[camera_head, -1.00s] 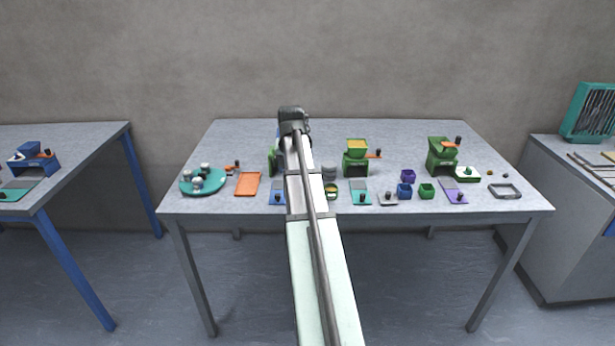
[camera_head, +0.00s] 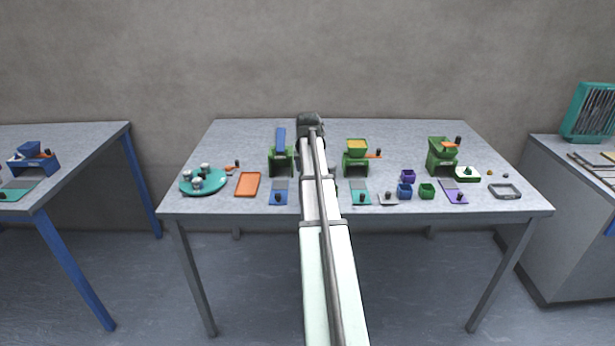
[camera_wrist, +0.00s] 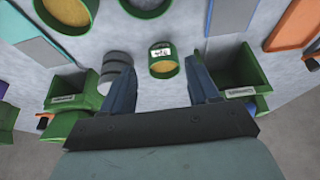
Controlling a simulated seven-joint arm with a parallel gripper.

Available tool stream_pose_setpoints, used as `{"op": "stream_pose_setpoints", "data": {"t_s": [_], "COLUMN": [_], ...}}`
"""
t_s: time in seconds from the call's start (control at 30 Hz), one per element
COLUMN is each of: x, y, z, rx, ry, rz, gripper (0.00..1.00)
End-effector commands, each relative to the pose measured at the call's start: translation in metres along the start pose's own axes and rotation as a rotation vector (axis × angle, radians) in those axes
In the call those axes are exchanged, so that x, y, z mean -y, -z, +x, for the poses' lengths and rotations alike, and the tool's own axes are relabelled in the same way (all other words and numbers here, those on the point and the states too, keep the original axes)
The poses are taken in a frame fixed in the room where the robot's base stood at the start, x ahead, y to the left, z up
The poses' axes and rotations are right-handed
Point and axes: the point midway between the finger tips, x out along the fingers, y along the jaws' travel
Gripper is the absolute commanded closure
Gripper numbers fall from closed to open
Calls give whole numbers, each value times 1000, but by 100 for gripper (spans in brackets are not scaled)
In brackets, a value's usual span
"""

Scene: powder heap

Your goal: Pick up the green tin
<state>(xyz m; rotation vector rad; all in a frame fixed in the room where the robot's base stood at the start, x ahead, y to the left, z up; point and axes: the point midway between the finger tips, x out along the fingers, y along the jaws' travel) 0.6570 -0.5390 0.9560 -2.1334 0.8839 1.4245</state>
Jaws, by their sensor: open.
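A small round green tin (camera_wrist: 162,64) with a white label and yellow powder inside stands on the table in the wrist view. My gripper (camera_wrist: 161,78) is open, with one finger to each side of this tin in the picture. The fingers do not appear to touch it, and how far above it they are is unclear. Other round green containers (camera_wrist: 68,14) are cut off at the top edge, one with yellow powder. In the head view my arm hides the tin and the fingers.
A grey cylinder (camera_wrist: 118,70) stands close to the left finger. Green mills (camera_head: 281,162) (camera_head: 355,163) stand on either side of my arm. A teal plate with jars (camera_head: 184,188) and an orange tray (camera_head: 248,184) are at the left of the table (camera_head: 235,137). The table's back is mostly clear.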

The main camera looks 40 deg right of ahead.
Motion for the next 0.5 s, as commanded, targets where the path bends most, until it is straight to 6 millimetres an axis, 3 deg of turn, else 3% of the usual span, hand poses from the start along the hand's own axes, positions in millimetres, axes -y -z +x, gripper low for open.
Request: {"op": "stream_pose_setpoints", "data": {"t_s": [0.27,0.5], "x": [0,-1], "y": [-3,-6], "z": [13,43], "rx": [2,2], "ry": [0,0], "rz": [0,0], "gripper": [40,40]}}
